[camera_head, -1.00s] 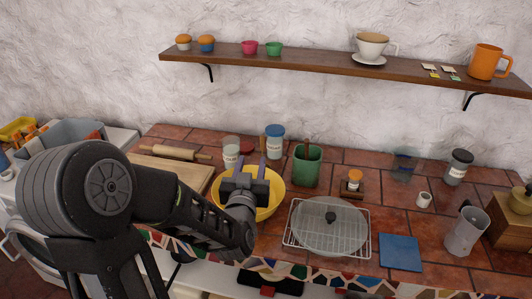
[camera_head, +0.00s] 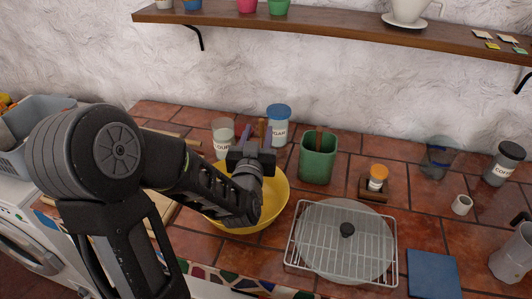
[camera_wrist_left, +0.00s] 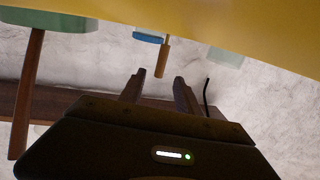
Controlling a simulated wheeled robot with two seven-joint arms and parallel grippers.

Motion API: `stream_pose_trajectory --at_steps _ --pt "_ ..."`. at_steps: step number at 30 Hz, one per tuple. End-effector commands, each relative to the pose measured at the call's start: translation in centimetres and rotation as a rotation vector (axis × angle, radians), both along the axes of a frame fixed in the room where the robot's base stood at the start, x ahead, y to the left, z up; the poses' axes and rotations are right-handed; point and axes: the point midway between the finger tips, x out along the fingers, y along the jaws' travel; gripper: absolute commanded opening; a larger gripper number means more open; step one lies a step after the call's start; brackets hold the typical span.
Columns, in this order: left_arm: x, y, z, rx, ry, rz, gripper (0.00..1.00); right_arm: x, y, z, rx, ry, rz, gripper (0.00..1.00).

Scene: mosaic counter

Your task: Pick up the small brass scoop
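My left gripper (camera_head: 255,143) is open and empty, above the far part of the yellow bowl (camera_head: 277,203). Its two fingers point toward the wall and also show apart in the left wrist view (camera_wrist_left: 157,88). No brass scoop shows plainly. A thin tan-brown handle (camera_head: 259,126) stands between the flour jar and the sugar jar, beyond the fingers. It also shows in the left wrist view (camera_wrist_left: 162,60), past the fingertips and apart from them. I cannot tell whether it belongs to the scoop; its lower end is hidden. My right gripper is not in view.
The flour jar (camera_head: 223,143) and blue-lidded sugar jar (camera_head: 278,129) stand behind the bowl. A green canister (camera_head: 318,160) with a wooden handle is to the right. A wooden shelf (camera_head: 330,24) hangs above.

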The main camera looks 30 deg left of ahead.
Motion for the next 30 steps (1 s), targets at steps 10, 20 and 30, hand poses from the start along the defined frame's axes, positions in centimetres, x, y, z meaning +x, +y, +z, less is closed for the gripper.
stream_pose_trajectory --at_steps 10,20,30 --pt "0.0 0.0 -0.8 0.0 0.0 0.0 0.4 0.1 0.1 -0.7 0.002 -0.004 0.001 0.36" --pt "1.9 1.0 -0.7 0.0 0.001 0.001 0.4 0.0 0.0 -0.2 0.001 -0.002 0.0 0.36" --pt "2.4 1.2 -0.8 0.0 0.0 0.0 0.4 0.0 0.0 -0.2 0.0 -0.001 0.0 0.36"
